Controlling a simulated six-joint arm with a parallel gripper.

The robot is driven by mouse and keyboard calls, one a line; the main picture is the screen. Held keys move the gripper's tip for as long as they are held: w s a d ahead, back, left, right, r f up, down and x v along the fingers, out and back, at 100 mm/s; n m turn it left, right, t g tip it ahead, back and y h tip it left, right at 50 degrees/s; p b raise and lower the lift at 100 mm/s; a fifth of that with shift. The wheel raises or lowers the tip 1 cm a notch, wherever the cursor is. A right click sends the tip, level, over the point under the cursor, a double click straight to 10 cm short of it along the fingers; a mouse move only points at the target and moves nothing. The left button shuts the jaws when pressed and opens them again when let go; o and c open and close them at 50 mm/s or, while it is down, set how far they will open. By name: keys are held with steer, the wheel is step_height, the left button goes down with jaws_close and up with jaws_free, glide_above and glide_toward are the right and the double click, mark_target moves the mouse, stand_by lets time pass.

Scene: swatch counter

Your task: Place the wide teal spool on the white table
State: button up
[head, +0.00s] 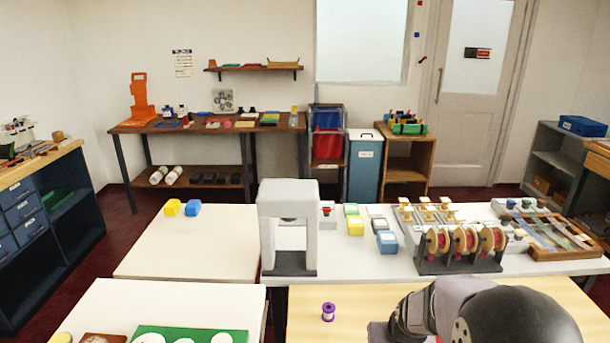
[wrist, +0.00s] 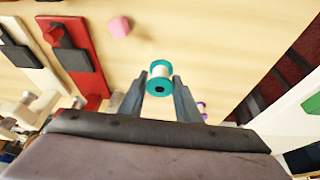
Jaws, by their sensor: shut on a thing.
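The wide teal spool (wrist: 154,83) has teal flanges and a pale wound middle. In the wrist view it sits between the two fingers of my gripper (wrist: 161,79), which is shut on it. A light wooden surface lies behind it; its height above that surface is unclear. In the head view my arm enters at the bottom right, and the gripper and teal spool are out of sight. White tabletops show at the left middle (head: 160,250), front left (head: 105,307) and right (head: 345,265); I cannot tell which one is the white table.
A purple spool (head: 328,311) stands on the wooden table (head: 300,325). A tall grey press (head: 289,225), a rack of red-wound spools (head: 460,250) and small boxes stand on the right white top. Yellow and blue blocks (head: 172,207) sit on the left middle top, otherwise clear.

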steer(key=s+a+r+p, duration=0.2)
steer(key=a+r, duration=0.1)
steer(key=a, duration=0.2)
steer(key=shift+n, duration=0.4)
steer(key=s+f, duration=0.3)
steer(key=f, duration=0.1)
steer(key=shift+s+d+f, duration=0.15)
steer(key=shift+s+f, duration=0.15)
steer(key=shift+s, duration=0.1)
steer(key=shift+m, duration=0.7)
steer(key=d, duration=0.1)
steer(key=d+b, duration=0.1)
steer(key=d, duration=0.3)
steer(key=shift+w+f+b, duration=0.3)
steer(key=shift+w, duration=0.1)
steer(key=w+d+r+m, duration=0.2)
steer(key=w+d+r, duration=0.5)
steer(key=w, duration=0.1)
steer(key=shift+h, duration=0.5)
steer(key=shift+s+f, duration=0.35)
steer(key=shift+f, duration=1.4)
steer(key=shift+s+f, duration=0.3)
steer(key=shift+f, duration=1.5)
steer(key=shift+s+f, duration=0.35)
steer(key=shift+f, duration=1.4)
